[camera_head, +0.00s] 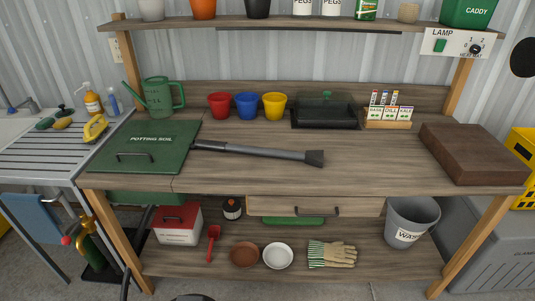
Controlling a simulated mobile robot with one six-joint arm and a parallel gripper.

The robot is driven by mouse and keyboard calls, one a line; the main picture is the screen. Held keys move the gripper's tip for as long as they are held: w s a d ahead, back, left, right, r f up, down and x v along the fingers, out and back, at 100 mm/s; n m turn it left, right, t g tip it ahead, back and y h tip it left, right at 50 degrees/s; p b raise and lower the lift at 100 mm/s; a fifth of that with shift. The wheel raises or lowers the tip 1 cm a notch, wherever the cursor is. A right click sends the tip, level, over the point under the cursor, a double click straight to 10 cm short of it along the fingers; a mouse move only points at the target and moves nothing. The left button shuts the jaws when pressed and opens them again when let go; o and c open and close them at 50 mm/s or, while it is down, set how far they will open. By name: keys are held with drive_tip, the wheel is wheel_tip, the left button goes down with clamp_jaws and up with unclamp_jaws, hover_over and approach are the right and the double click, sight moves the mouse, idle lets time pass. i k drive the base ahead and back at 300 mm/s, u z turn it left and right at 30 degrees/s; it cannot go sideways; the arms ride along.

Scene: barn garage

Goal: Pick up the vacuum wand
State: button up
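The vacuum wand (262,152) lies on the wooden workbench top (380,165). It is a long dark grey tube with a wider, flared nozzle (315,158) at its right end. Its left end (207,146) is black and lies at the right edge of the green potting soil lid. Whether it rests on the lid or beside it I cannot tell. A dark hose (138,245) shows at the lower left, and its link to the wand is not visible. My gripper is not clearly in view.
A green potting soil lid (147,142) lies left of the wand. Behind it stand red, blue and yellow pots (246,105), a black lidded tray (325,112) and seed packets (388,112). A brown block (475,150) lies at right. The bench front is clear.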

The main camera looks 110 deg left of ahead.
sight(315, 158)
drive_tip(key=z, duration=0.55)
drive_tip(key=k, duration=0.2)
drive_tip(key=z, duration=2.9)
drive_tip(key=k, duration=1.1)
drive_tip(key=z, duration=0.05)
